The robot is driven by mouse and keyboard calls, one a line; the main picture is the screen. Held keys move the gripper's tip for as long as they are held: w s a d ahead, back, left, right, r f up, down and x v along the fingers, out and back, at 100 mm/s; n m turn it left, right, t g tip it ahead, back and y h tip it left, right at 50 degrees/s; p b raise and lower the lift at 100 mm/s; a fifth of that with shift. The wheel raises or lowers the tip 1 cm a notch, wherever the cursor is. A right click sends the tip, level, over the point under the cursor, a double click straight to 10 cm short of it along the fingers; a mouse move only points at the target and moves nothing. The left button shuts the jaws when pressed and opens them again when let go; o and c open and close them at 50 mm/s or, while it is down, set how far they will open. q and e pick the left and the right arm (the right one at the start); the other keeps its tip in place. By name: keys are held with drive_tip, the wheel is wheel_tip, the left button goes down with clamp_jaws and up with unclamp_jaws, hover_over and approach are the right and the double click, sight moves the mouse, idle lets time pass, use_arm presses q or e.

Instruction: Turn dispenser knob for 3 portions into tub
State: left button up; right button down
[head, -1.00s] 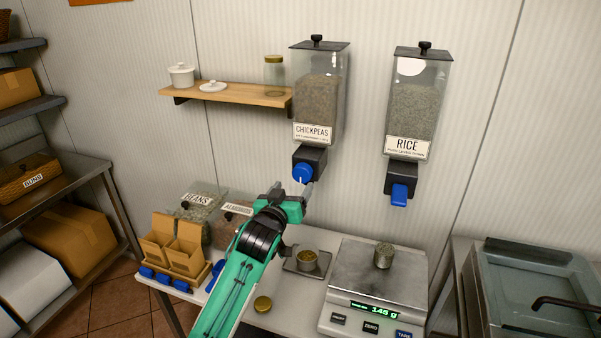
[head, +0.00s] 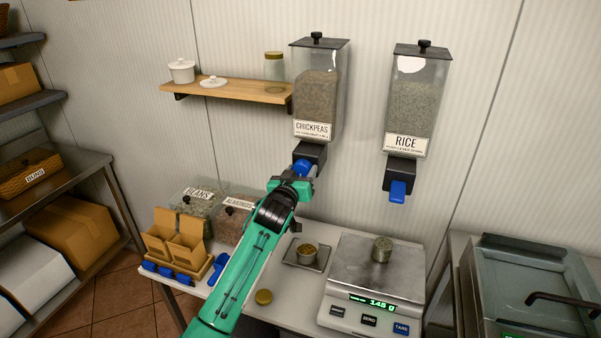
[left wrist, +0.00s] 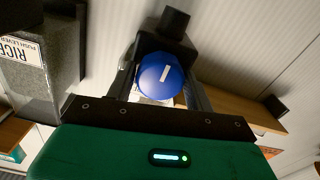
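The chickpeas dispenser (head: 318,100) hangs on the wall, with a dark outlet (head: 312,153) and a blue knob (head: 304,166) at its base. My left gripper (head: 300,178) is at the knob and partly covers it. In the left wrist view the round knob (left wrist: 163,77), with a white line running nearly upright in the picture, sits between the two spread fingers. I see no clear grip on it. A small round tub (head: 308,249) with golden-brown contents stands on a metal tray (head: 322,264) below the dispenser. My right gripper is not in view.
The rice dispenser (head: 415,105) with a blue lever (head: 397,190) hangs to the right. A scale (head: 372,290) holds a metal tin (head: 382,249). A gold lid (head: 263,297), scoop box (head: 175,245) and bins (head: 198,205) share the counter. A wooden shelf (head: 235,93) is left.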

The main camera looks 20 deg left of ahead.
use_arm(q)
drive_tip(key=c, duration=0.5)
drive_tip(key=shift+m, duration=0.3)
drive_tip(key=m, duration=0.2)
drive_tip(key=shift+m+p, duration=0.35)
drive_tip(key=shift+m, duration=0.05)
drive_tip(key=m+p, duration=0.1)
drive_tip(key=m, duration=0.3)
drive_tip(key=shift+m, duration=0.3)
drive_tip(key=m, duration=0.4)
drive_tip(key=shift+p, duration=0.4)
drive_tip(key=m+p, duration=0.1)
drive_tip(key=m, duration=0.4)
drive_tip(key=shift+m, duration=0.4)
